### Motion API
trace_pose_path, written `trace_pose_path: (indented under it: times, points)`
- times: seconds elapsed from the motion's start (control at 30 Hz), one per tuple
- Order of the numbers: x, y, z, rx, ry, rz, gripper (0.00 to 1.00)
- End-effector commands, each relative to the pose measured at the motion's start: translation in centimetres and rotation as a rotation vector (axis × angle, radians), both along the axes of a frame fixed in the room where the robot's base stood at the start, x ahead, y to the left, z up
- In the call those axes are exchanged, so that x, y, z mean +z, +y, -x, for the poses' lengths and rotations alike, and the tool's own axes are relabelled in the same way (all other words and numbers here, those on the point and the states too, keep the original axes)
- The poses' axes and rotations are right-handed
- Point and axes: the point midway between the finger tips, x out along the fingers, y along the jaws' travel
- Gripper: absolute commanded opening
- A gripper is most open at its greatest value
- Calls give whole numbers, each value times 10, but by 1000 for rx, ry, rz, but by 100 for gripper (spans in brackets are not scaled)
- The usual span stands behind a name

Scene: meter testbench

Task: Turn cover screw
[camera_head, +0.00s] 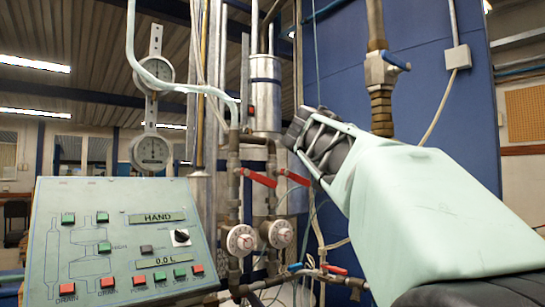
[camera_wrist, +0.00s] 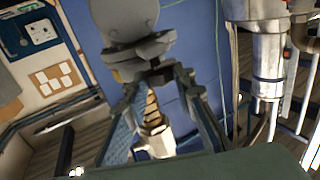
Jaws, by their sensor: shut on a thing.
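My gripper (camera_head: 300,128) is raised in front of the blue panel, pointing up and left in the head view. In the wrist view my gripper (camera_wrist: 148,62) has its fingers drawn together at a grey rounded part (camera_wrist: 124,18), which fills the top of the picture. My gripper is shut on this part. I cannot tell whether it is the cover screw; no screw slot or thread shows clearly. In the head view the fingers hide what is between them.
A brass pipe fitting (camera_head: 381,110) with a blue-handled valve (camera_head: 382,68) hangs right of my gripper. Red-handled valves (camera_head: 264,179) and round meters (camera_head: 241,240) stand below left. A control panel (camera_head: 75,215) is at lower left, with dial gauges (camera_head: 152,152) behind it.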

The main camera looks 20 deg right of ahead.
Motion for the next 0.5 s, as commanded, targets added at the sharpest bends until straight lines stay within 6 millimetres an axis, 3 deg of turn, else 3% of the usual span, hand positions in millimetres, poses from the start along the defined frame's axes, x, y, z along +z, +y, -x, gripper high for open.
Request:
trace_pose_path:
  times: [0.5]
  points:
    - [0,-1,0,44,1,-1,0]
